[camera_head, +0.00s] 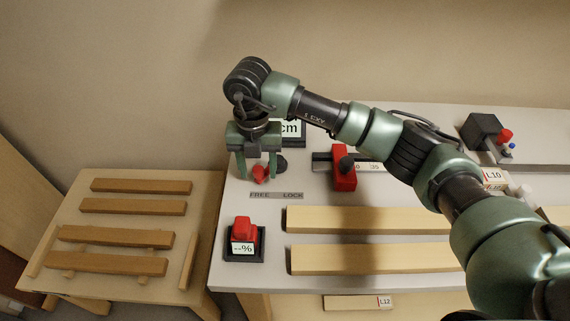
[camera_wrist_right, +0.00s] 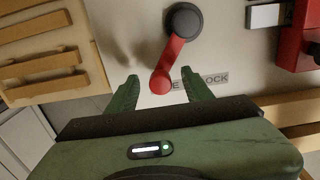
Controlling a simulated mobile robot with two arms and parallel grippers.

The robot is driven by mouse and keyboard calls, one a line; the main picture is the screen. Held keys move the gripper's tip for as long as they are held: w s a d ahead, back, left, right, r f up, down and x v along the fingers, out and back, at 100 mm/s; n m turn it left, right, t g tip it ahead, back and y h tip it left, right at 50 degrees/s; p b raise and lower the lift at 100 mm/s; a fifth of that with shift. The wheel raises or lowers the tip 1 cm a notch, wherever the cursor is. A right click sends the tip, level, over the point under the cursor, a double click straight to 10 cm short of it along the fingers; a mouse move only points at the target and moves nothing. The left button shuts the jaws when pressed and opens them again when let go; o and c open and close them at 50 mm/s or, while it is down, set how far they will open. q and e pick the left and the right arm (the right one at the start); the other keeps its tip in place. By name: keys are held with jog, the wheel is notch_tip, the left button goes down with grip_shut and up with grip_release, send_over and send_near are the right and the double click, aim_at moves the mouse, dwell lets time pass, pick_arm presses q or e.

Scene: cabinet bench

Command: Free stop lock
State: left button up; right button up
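The stop lock is a red lever on a dark round hub, above a grey FREE / LOCK label (camera_head: 276,195). In the head view the red lever (camera_head: 260,174) shows between the fingers of my right gripper (camera_head: 256,178), with the dark hub (camera_head: 281,163) just right of it. In the right wrist view the lever (camera_wrist_right: 170,62) runs from the hub (camera_wrist_right: 183,20) down toward the gripper. Its red end lies between the two green fingers (camera_wrist_right: 163,90), which stand apart with gaps on both sides. My right gripper is open. My left gripper is not in view.
A red stop block (camera_head: 345,178) stands on a dark rail right of the lever. A red button box marked "--%" (camera_head: 243,242) sits at the bench's front left. Pale boards (camera_head: 370,221) lie along the bench. A side table (camera_head: 110,202) with several brown slats stands left.

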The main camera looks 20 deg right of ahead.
jog(key=shift+r+p, duration=2.45)
jog(key=shift+r, duration=2.05)
